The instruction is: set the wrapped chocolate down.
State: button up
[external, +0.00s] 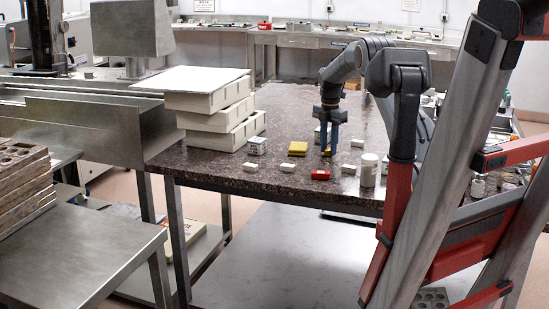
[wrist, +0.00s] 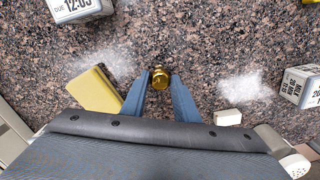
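The wrapped chocolate, small and gold, sits between my fingertips in the wrist view (wrist: 160,77). My gripper (wrist: 161,80) has its two blue fingers closed in on either side of it. In the external view my gripper (external: 328,150) points straight down over the speckled stone counter (external: 225,171), with a bit of gold between its tips. The chocolate is low over the stone; I cannot tell whether it touches it.
A yellow block (external: 298,148) lies just left of my gripper. Small white blocks (external: 287,167), a red block (external: 320,174), a labelled cube (external: 257,146) and a white jar (external: 369,170) stand around. Stacked trays (external: 213,120) are further left. White powder patches (wrist: 245,87) mark the stone.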

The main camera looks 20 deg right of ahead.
jog(key=shift+o, duration=1.3)
notch_tip(320, 180, up, 12)
jog(key=b, duration=0.3)
jog(key=m, duration=1.1)
send_over(322, 172)
notch_tip(322, 172, down, 6)
jog(key=shift+s+f, duration=0.1)
jog(key=shift+s, duration=0.05)
jog(key=s+a+f+m, duration=0.2)
jog(key=s+m, duration=0.1)
jog(key=s, duration=0.5)
jog(key=s+a+f+m, duration=0.2)
jog(key=s+f+m, duration=0.1)
jog(key=s, duration=0.5)
jog(key=s+a+f+m, duration=0.2)
jog(key=s+m, duration=0.2)
jog(key=s, duration=0.4)
jog(key=shift+a+f+m+t, duration=0.25)
jog(key=shift+f+m+t, duration=0.05)
jog(key=shift+f+m, duration=0.1)
